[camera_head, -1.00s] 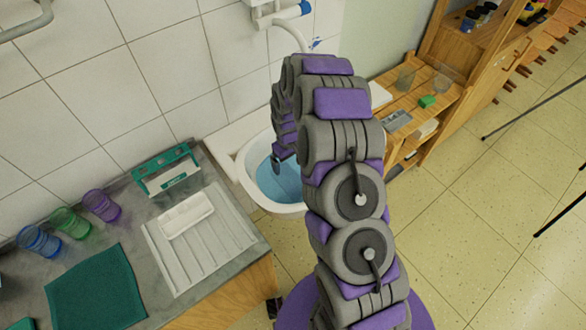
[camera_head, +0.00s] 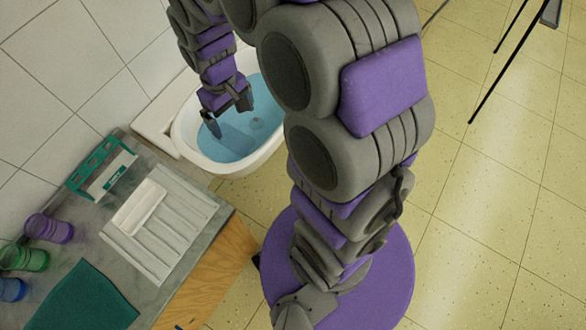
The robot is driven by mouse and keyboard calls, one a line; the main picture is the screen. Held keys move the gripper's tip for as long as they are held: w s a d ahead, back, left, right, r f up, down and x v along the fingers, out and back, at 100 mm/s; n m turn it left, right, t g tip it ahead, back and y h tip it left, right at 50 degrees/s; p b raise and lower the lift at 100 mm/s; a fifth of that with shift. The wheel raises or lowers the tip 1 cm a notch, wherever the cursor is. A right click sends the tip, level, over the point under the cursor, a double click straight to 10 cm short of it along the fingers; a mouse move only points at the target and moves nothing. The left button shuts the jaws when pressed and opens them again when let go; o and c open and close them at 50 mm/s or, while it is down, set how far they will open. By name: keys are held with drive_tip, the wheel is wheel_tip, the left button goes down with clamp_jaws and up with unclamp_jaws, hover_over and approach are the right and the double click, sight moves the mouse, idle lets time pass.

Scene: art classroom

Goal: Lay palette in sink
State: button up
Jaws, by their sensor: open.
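The sink (camera_head: 178,140) is a white basin holding blue water. My gripper (camera_head: 229,115) is over the basin, pointing down, with its two fingers apart and nothing seen between them. Whether the fingertips touch the water I cannot tell. A small white rectangular tray (camera_head: 139,207), which may be the palette, lies on the white ribbed drainboard (camera_head: 185,222) on the counter, left of the sink and apart from my gripper. No other palette shows. My arm hides the upper right of the basin.
The grey counter (camera_head: 205,255) also bears a green-and-white rack (camera_head: 100,172), purple (camera_head: 48,229) and green (camera_head: 24,257) cups, a blue cup (camera_head: 10,289) and a dark green cloth (camera_head: 85,300). Dark tripod-like legs (camera_head: 497,65) stand upper right. The tiled floor (camera_head: 480,220) at right is clear.

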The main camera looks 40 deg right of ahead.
drive_tip(key=s+r+m, duration=0.1)
drive_tip(key=s+r, duration=0.3)
drive_tip(key=s, duration=0.7)
drive_tip(key=s+d+r+m+g, duration=0.1)
drive_tip(key=s+r, duration=0.3)
drive_tip(key=s, duration=0.8)
drive_tip(key=shift+s+d+r+m, duration=0.15)
drive_tip(key=shift+s+d+m, duration=0.1)
drive_tip(key=shift+m, duration=0.15)
